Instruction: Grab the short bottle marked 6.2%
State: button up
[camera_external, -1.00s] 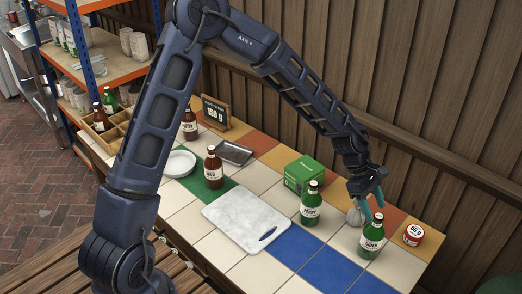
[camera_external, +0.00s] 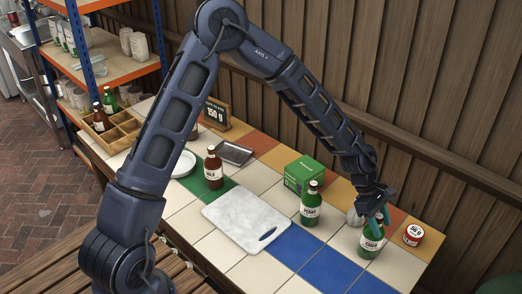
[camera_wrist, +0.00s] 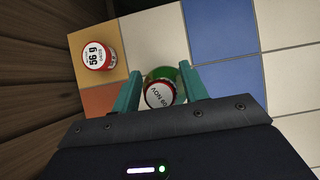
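A short green bottle (camera_external: 371,247) with a pale label stands on the tiles at the right end of the counter. My gripper (camera_external: 377,220) points down over its neck. In the wrist view the bottle's white and red cap (camera_wrist: 160,96) lies between my two teal fingers, and my gripper (camera_wrist: 160,88) is open around it with gaps beside the cap. Another green bottle (camera_external: 310,208) stands to the left, and a brown bottle (camera_external: 213,170) stands farther left. No 6.2% mark is readable on any label.
A red-and-white 56 g tin (camera_external: 413,235) stands right of the bottle; it also shows in the wrist view (camera_wrist: 98,55). A green box (camera_external: 304,174), a marble board (camera_external: 245,218), a plate (camera_external: 178,165) and a wooden crate (camera_external: 125,128) sit farther left. Blue tiles ahead are clear.

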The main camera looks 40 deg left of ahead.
grip_shut()
